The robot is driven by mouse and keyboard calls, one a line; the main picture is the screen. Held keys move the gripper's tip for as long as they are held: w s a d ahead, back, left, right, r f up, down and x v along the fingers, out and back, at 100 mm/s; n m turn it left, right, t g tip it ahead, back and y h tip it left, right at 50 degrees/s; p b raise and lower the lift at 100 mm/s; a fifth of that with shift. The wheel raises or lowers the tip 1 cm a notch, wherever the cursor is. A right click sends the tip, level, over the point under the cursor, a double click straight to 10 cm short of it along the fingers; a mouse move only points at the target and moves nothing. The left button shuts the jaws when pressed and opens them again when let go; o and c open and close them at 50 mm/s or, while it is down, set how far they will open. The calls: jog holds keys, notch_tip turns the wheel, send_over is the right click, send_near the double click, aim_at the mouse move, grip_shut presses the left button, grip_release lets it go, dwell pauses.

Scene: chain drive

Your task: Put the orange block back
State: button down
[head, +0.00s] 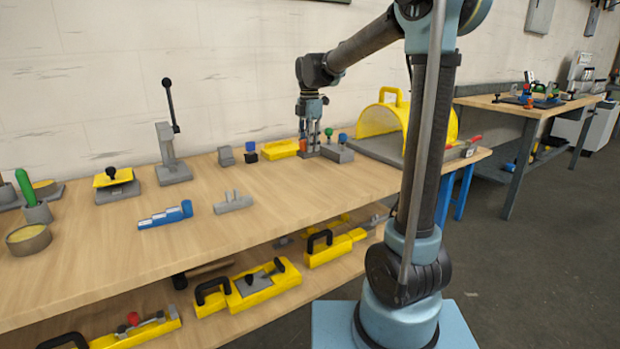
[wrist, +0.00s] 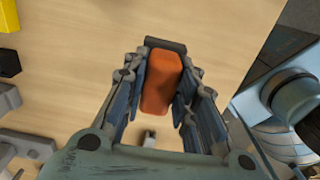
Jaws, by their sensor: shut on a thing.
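My gripper (head: 311,140) points down over the far part of the wooden workbench (head: 130,240) in the head view. Its fingers are shut on the orange block (wrist: 162,82), which lies lengthwise between them in the wrist view. A little of the orange block also shows at the fingertips in the head view (head: 303,146). The fingers hide the block's sides. I cannot tell whether the block touches the bench or a grey piece below it.
A yellow tray (head: 280,149) stands just left of my gripper. A grey holder (head: 337,153) with green and blue knobs stands close on the right, before a yellow guard (head: 375,122). A lever press (head: 170,150) stands farther left.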

aim_at(309, 154)
jog(key=shift+w+a+f, duration=0.1)
jog(key=shift+w+f, duration=0.05)
jog(key=shift+f, duration=0.25)
notch_tip(309, 154, down, 4)
jog(key=shift+w+r, duration=0.1)
jog(key=shift+f, duration=2.7)
jog(key=c, duration=1.3)
grip_release()
